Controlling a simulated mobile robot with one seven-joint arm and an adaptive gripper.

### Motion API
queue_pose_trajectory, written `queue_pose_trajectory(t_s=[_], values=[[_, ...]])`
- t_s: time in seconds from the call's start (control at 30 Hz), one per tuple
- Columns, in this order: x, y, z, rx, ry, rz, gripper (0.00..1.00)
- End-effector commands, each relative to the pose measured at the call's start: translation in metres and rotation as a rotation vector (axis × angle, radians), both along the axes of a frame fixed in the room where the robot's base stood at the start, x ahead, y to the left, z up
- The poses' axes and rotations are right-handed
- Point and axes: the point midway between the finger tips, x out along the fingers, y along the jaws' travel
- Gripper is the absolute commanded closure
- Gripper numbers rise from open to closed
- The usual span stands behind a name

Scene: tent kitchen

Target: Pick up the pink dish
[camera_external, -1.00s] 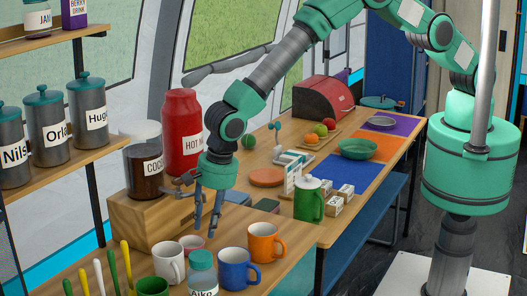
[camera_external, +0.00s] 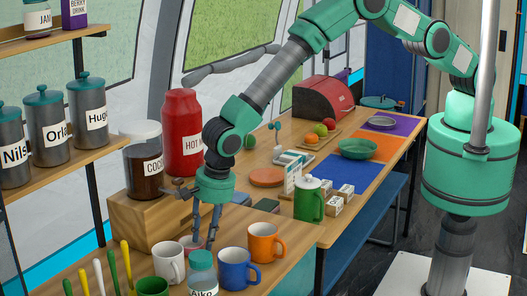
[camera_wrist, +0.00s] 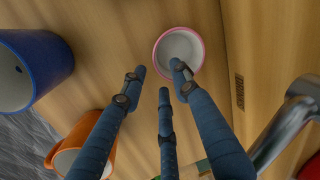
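The pink dish (camera_wrist: 180,48) is small and round with a pink rim and a pale inside, and it sits on the wooden counter in the wrist view. In the external view the pink dish (camera_external: 193,242) shows between the white mug and my fingers, partly hidden. My gripper (camera_wrist: 160,85) has its blue-grey fingers spread with nothing between them. One fingertip overlaps the dish's lower edge in the wrist view; I cannot tell whether it touches. In the external view my gripper (camera_external: 203,240) points down just above or beside the dish.
A white mug (camera_external: 169,262), a jar labelled Aiko (camera_external: 202,272), a blue mug (camera_external: 238,268) and an orange mug (camera_external: 266,241) stand close around the dish. A wooden box (camera_external: 150,222) bearing the cocoa jar (camera_external: 143,165) and a red hot-drink flask (camera_external: 183,135) stand behind.

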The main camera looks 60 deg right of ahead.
Motion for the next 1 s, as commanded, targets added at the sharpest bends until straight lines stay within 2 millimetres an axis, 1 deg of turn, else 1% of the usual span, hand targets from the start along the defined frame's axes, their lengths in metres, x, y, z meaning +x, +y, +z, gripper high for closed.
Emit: queue_pose_trajectory(t_s=[0.03, 0.23, 0.83, 0.87, 1.0], values=[[0.001, 0.000, -0.007, -0.001, 0.001, 0.000, 0.70], [0.003, 0.001, -0.019, 0.000, 0.000, 0.000, 0.70], [0.003, 0.001, -0.020, 0.000, 0.000, 0.000, 0.70], [0.003, 0.001, -0.020, 0.000, 0.000, 0.000, 0.72], [0.003, 0.001, -0.020, 0.000, 0.000, 0.000, 1.00]])
